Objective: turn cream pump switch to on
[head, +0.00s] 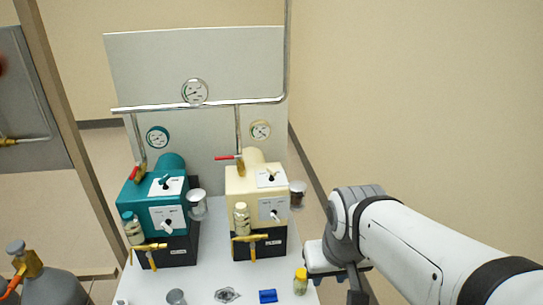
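The cream pump (235,187) stands on a black base on the white bench, right of the teal pump. Its sloped top panel (264,182) carries a small dark control. Its front panel (265,206) carries a pale lever (275,216) pointing down and to the right. The labels are too small to read, so I cannot tell which control is the switch or its setting. My gripper (356,292) is at the lower right, right of and nearer than the cream pump, apart from it. Its fingertips are cut off or unclear at the bottom edge.
The teal pump (140,195) has similar controls. Jars hang beside both pumps, with brass valves in front. A yellow-capped vial (300,282) and a blue block (268,296) lie near the bench's front. Pipes and gauges (195,91) run behind. Grey cylinders (50,287) stand lower left.

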